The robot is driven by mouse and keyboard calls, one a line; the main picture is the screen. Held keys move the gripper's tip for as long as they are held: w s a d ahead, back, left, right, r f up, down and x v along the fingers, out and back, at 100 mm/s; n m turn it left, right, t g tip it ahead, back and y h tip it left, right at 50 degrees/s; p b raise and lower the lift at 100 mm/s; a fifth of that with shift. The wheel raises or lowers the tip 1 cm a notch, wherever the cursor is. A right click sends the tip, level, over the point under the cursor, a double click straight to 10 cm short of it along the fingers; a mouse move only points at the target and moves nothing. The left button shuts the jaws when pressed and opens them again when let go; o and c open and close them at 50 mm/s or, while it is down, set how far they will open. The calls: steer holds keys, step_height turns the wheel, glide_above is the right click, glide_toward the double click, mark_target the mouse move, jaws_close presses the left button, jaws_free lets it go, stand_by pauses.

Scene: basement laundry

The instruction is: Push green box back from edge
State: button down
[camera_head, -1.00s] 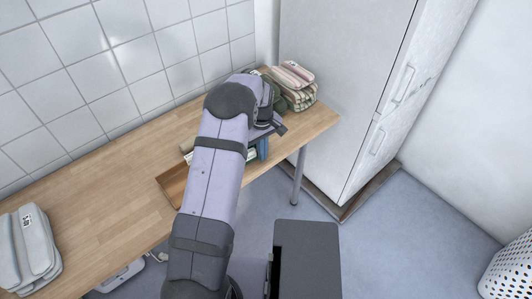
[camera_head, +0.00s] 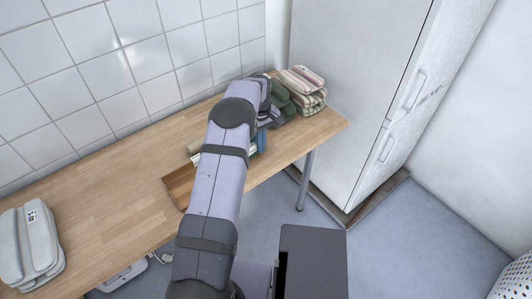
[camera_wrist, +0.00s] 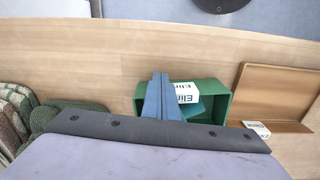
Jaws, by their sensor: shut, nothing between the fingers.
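The green box (camera_wrist: 222,104) lies on the wooden table (camera_wrist: 200,45) in the wrist view, a short way in from the front edge. It looks open, with white labelled packets inside. My gripper (camera_wrist: 160,80) has its blue fingers together and empty, over the left part of the box. Whether the fingers touch the box cannot be told. In the head view my arm hides most of the box, and the blue fingers of my gripper (camera_head: 262,140) show just right of the arm.
A brown wooden tray (camera_wrist: 285,85) sits right of the box, with a small white packet at its corner. Folded green and striped cloths (camera_head: 300,90) are stacked at the table's far end, near a white cabinet (camera_head: 350,90). Folded grey cloths (camera_head: 28,245) lie at left.

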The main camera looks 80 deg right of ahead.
steer(key=shift+w+d+b, duration=0.4)
steer(key=shift+w+d, duration=0.9)
steer(key=shift+d, duration=0.15)
steer(key=shift+s+a, duration=0.15)
